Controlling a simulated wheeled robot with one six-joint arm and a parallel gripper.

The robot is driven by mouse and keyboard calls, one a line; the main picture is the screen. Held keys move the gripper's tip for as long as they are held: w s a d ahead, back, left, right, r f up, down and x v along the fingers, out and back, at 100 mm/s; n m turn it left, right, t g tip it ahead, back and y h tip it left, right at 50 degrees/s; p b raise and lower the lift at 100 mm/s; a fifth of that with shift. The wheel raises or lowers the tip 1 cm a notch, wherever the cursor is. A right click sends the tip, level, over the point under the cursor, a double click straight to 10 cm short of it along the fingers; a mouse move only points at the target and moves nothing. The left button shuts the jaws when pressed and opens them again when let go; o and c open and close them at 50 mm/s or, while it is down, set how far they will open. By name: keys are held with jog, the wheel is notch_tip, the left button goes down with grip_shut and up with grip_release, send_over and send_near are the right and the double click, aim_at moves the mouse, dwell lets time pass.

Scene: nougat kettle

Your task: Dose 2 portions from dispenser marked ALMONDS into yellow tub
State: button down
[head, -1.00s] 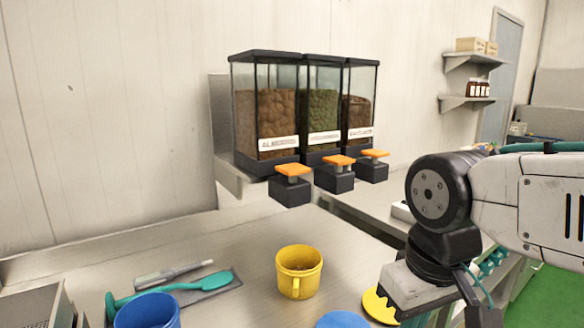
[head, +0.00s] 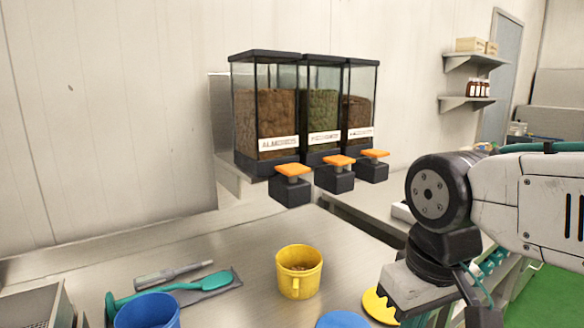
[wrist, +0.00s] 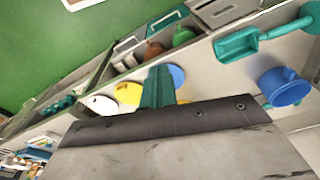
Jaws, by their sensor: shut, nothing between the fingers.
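The dispenser marked ALMONDS (head: 265,110) is the leftmost of three clear dispensers in the head view, filled with brown pieces. Its orange paddle (head: 292,170) sits on a dark outlet block. The yellow tub (head: 298,284) stands upright on the steel counter, lower in the picture than that outlet. Some brown bits show inside it. My gripper's teal fingers (wrist: 158,88) are together and empty in the wrist view. In the head view my wrist is at the lower right, right of the tub, with the fingertips out of sight. I cannot make out the yellow tub in the wrist view.
A blue tub (head: 148,312) stands front left, beside a teal scoop (head: 205,281) on a grey mat. A blue disc (head: 342,320) and a yellow disc (head: 379,305) lie right of the yellow tub. Two other dispensers (head: 323,105) adjoin the ALMONDS one.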

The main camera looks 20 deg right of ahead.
jog(key=shift+f, duration=0.1)
notch_tip(320, 180, up, 24)
jog(key=r+m+t+y, duration=0.1)
jog(key=m+t+y, duration=0.2)
jog(key=m+t, duration=0.3)
send_over(287, 165)
jog(key=s+d, duration=0.1)
jog(key=s, duration=0.2)
jog(key=n+t, duration=0.1)
jog(key=shift+s+f, duration=0.15)
jog(key=shift+f, duration=0.1)
jog(key=shift+f, duration=4.4)
jog(key=shift+f, duration=0.15)
jog(key=shift+f, duration=0.3)
